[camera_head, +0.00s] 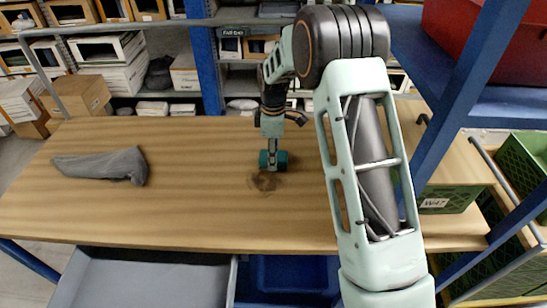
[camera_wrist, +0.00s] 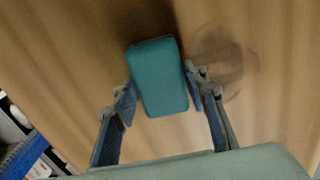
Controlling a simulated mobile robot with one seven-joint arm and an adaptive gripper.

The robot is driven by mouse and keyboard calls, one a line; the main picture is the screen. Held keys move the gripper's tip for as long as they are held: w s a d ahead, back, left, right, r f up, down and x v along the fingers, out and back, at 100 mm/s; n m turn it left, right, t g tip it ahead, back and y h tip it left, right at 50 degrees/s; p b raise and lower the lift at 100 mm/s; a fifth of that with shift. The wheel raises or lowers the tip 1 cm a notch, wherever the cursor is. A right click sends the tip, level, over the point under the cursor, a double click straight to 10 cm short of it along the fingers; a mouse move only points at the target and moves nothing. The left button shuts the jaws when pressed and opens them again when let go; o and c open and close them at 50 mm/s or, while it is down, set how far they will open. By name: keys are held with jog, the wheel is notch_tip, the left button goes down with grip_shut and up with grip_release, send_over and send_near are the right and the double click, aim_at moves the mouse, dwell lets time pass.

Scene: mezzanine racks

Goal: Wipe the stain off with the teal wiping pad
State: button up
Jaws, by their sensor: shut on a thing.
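The teal wiping pad (camera_wrist: 159,77) is held between the two fingers of my gripper (camera_wrist: 160,90) in the wrist view. In the head view the pad (camera_head: 281,160) shows at the tip of my gripper (camera_head: 272,150), low over the wooden table or on it; I cannot tell whether it touches. The stain is a faint brown smudge (camera_head: 266,182) on the table, just in front of the pad in the head view. In the wrist view the stain (camera_wrist: 228,65) lies just right of the pad and the right finger.
A grey cloth (camera_head: 103,165) lies on the left of the wooden table (camera_head: 190,210). A green crate (camera_head: 445,198) and a blue rack post (camera_head: 455,100) stand at the right. Shelves with boxes are behind. The table's middle left is clear.

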aim_at(261, 155)
jog(key=shift+a, duration=1)
jog(key=shift+s+r+b, duration=0.1)
jog(key=shift+s+b, duration=0.25)
jog(key=shift+s, duration=1.3)
jog(key=shift+s+a+f+b, duration=0.15)
jog(key=shift+s+b, duration=0.4)
jog(key=shift+s, duration=1.6)
jog(key=shift+s+b, duration=0.3)
jog(key=shift+s, duration=2.7)
jog(key=shift+a, duration=1)
jog(key=shift+w+d+p, duration=0.15)
jog(key=shift+w+p, duration=0.7)
jog(key=shift+w, duration=6)
